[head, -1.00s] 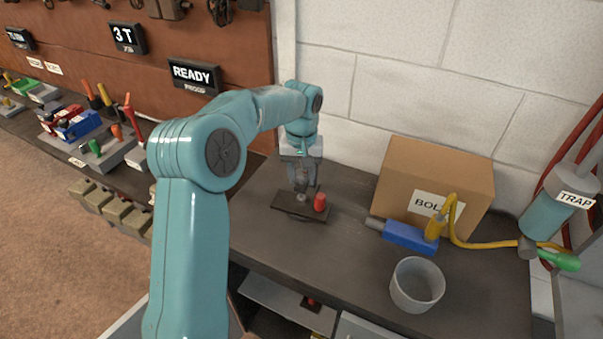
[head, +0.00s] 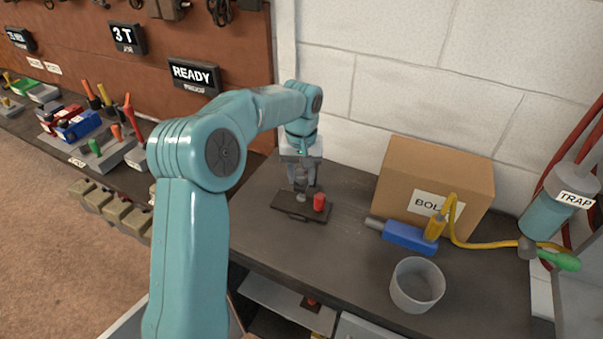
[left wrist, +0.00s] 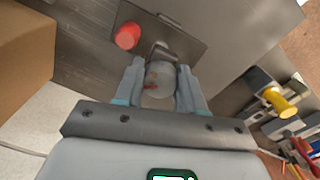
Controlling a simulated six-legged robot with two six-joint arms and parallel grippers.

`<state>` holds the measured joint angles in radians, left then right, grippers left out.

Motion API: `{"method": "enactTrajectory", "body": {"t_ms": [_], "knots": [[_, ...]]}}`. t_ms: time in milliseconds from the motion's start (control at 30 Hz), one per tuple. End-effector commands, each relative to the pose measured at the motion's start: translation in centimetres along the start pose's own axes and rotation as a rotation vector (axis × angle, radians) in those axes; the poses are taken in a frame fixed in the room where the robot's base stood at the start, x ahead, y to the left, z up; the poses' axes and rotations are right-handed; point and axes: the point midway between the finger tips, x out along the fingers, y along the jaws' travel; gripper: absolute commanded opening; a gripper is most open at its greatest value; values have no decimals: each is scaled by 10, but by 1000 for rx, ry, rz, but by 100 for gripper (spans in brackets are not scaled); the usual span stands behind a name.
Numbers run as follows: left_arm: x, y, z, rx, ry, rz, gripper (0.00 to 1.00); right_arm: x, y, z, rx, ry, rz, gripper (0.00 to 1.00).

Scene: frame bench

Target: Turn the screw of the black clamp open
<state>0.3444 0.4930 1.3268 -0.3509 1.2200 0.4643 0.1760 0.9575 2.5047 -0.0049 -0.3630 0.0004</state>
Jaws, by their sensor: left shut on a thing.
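The black clamp (head: 287,207) shows as a dark flat plate on the bench in the head view; it also shows at the top of the left wrist view (left wrist: 187,38). A red cylinder (head: 319,202) stands at its right side. My left gripper (head: 302,190) points down over the plate. In the left wrist view its fingers (left wrist: 160,88) are shut on a round grey screw knob (left wrist: 158,76) with a small red mark. The screw's shaft below the knob is mostly hidden. My right gripper is in neither view.
A cardboard box (head: 400,183) stands against the wall, with a blue tool (head: 409,236) and yellow hose before it. A grey cup (head: 416,288) stands near the front edge. Racks of tools (head: 98,150) line the bench at left. Bare bench lies between clamp and cup.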

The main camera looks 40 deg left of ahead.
Motion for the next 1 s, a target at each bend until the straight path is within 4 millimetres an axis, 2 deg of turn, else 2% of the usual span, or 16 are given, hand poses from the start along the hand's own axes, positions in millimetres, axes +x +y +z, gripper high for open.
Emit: {"method": "enactTrajectory", "body": {"t_ms": [67, 100, 167, 433, 567, 667, 1000], "knots": [[-2, 0, -1, -1, 6, 2, 8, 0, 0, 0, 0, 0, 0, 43], [-2, 0, -1, -1, 6, 2, 49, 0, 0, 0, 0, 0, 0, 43], [-2, 0, -1, -1, 5, 1, 65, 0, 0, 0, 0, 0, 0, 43], [-1, 0, 0, 0, 2, 1, 65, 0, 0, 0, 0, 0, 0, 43], [-10, 0, -1, 0, 3, 1, 65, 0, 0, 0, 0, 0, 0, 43], [-28, 0, -1, -1, 6, 2, 65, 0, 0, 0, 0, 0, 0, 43], [-120, 1, 0, 0, 6, 3, 65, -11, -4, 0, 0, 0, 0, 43]]}}
